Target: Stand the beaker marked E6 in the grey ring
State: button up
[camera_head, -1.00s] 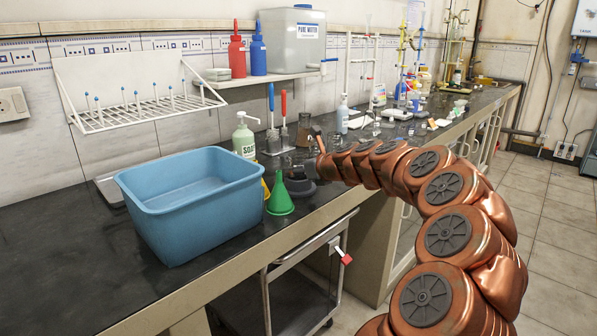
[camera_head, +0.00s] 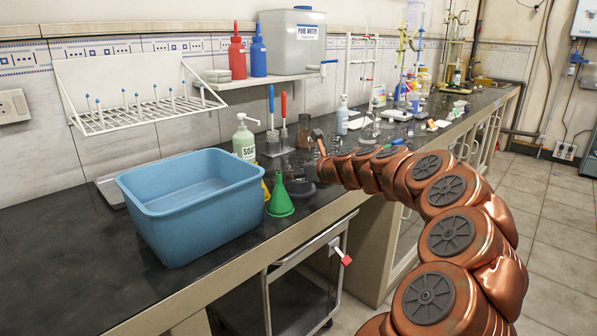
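My gripper (camera_head: 318,154) is at the end of my copper arm, over the bench just right of the soap bottle. It is small and partly hidden by my arm, so I cannot tell whether it is open or shut. A brownish glass vessel (camera_head: 304,136) shows just left of and behind it; no E6 mark is readable, and I cannot tell whether they touch. A dark grey round piece (camera_head: 299,187) lies on the bench below the gripper, behind the green funnel. It may be the ring, but it is partly hidden.
A blue basin (camera_head: 190,205) and a green funnel (camera_head: 280,201) stand near the front edge. A soap bottle (camera_head: 245,142) and brushes in a stand (camera_head: 275,143) are behind. Glassware crowds the far bench (camera_head: 440,125).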

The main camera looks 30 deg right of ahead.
jog(key=shift+a+f, duration=0.2)
jog(key=shift+f, duration=0.35)
jog(key=shift+a+f, duration=0.2)
jog(key=shift+f, duration=0.3)
jog(key=shift+r, duration=0.15)
jog(key=r+p+v, duration=0.1)
jog(key=r+v, duration=0.1)
jog(key=v, duration=1)
jog(key=shift+d+p, duration=0.3)
jog(key=shift+d, duration=0.05)
jog(key=shift+r, duration=0.15)
